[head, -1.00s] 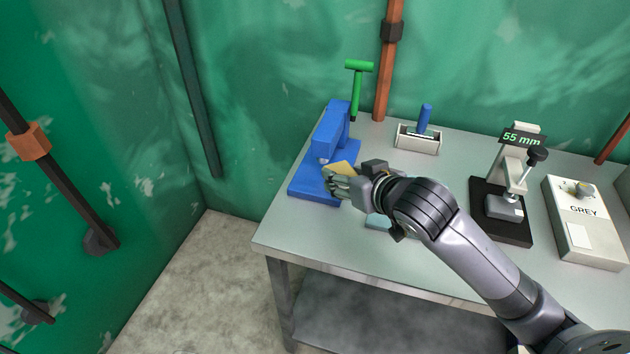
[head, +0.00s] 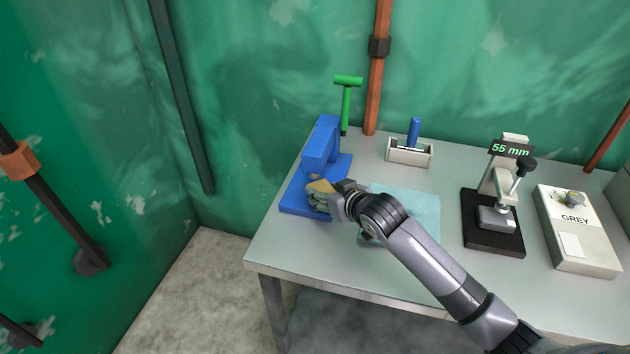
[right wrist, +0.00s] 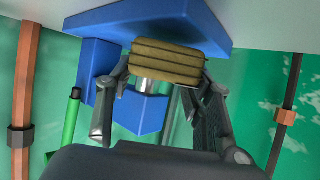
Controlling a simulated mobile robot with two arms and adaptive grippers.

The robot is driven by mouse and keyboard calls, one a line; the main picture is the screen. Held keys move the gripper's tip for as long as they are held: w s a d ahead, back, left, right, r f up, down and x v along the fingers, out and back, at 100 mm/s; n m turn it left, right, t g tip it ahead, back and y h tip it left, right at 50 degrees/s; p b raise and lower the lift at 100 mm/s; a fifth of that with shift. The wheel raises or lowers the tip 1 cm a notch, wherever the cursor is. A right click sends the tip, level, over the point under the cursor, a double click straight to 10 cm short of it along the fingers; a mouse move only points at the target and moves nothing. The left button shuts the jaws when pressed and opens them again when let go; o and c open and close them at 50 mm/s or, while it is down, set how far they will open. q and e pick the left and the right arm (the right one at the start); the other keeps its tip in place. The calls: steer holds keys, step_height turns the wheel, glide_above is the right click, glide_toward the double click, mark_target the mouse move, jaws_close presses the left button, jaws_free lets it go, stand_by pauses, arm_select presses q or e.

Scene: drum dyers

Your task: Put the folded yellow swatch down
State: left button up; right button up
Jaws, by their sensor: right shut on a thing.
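The folded yellow swatch (head: 321,186) is in my right gripper (head: 318,200), over the front part of the base of a blue press-like stand (head: 320,153). In the right wrist view the swatch (right wrist: 166,62) shows as a layered, yellow-brown pad between the two fingers (right wrist: 152,85). That view looks upside down, with the blue base (right wrist: 190,22) beyond the swatch. I cannot tell whether the swatch touches the base. My left gripper is not in view.
A light blue mat (head: 415,212) lies right of the stand, partly under my arm. A green-handled tool (head: 346,105), a small tray (head: 408,156) with a blue-handled item, a gauge reading 55 mm (head: 495,215) and a box marked GREY (head: 573,245) stand on the grey table (head: 300,250).

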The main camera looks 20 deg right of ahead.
mark_target(317, 182)
steer(key=shift+w+a, duration=0.1)
steer(key=shift+w, duration=1.05)
steer(key=shift+w+a+r, duration=0.1)
steer(key=shift+w+a, duration=0.1)
steer(key=shift+w, duration=0.45)
steer(key=shift+w+a, duration=0.15)
steer(key=shift+w, duration=0.45)
steer(key=shift+w+a+f+p, duration=0.1)
steer(key=shift+w+f+p, duration=0.15)
steer(key=shift+f, duration=0.15)
steer(key=shift+w+f+p, duration=0.15)
steer(key=shift+f+p, duration=0.1)
steer(key=shift+f, duration=0.15)
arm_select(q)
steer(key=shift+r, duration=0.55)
arm_select(e)
steer(key=shift+s, duration=0.1)
steer(key=shift+f, duration=0.1)
steer(key=o, duration=1.2)
steer(key=shift+f, duration=0.1)
